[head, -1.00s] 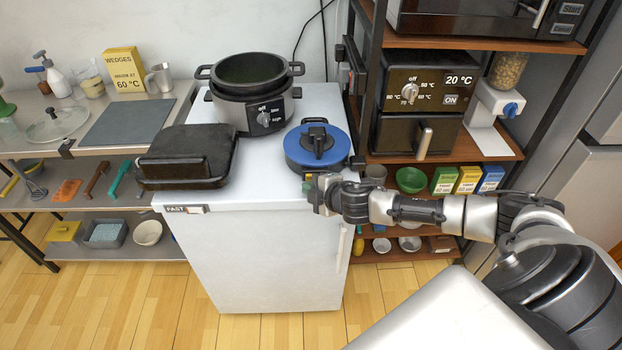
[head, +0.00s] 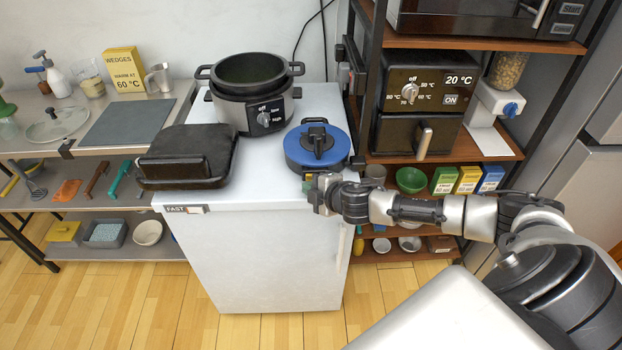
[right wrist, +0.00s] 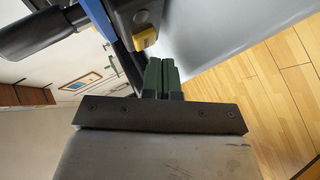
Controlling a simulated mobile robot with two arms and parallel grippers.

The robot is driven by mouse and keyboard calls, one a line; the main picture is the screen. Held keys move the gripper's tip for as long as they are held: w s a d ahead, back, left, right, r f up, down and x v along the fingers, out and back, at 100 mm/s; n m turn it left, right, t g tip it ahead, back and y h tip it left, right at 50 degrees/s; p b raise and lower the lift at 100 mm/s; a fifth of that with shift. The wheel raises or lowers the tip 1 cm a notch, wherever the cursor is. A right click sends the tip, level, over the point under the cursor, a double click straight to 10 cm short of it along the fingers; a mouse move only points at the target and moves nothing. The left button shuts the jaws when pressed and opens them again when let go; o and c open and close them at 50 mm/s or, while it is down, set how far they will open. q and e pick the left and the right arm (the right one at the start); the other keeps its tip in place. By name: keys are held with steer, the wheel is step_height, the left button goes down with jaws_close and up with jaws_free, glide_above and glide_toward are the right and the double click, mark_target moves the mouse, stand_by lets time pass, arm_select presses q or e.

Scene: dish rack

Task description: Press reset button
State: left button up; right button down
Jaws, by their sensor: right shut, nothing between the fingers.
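A round waffle-maker-like appliance with a blue lid (head: 296,150) and black handle stands at the right front of the white cabinet top. In the right wrist view, its blue edge (right wrist: 99,18) shows beside a dark block carrying a small yellow part (right wrist: 146,39). This may be the reset button, but no label is readable. My right gripper (head: 308,184) is at the cabinet's front right, just in front of the blue appliance. Its green fingers (right wrist: 162,72) are shut together and empty, close to the yellow part; whether they touch is unclear. My left gripper is out of view.
A black grill (head: 188,152) and a cooker pot (head: 240,112) with a dial share the white cabinet (head: 265,250). A shelf (head: 480,148) with an oven (head: 415,105) stands right of it. A steel table (head: 185,100) is at left. The wooden floor (head: 110,300) in front is clear.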

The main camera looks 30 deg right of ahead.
steer(key=shift+w, duration=0.15)
steer(key=shift+w+d, duration=0.2)
steer(key=shift+w, duration=0.05)
stand_by(0.8)
steer(key=shift+s+a+p, duration=0.25)
steer(key=shift+s+p, duration=0.1)
steer(key=shift+s, duration=0.05)
steer(key=s+a+p, duration=0.1)
steer(key=s+a, duration=0.2)
steer(key=s, duration=0.2)
stand_by(0.6)
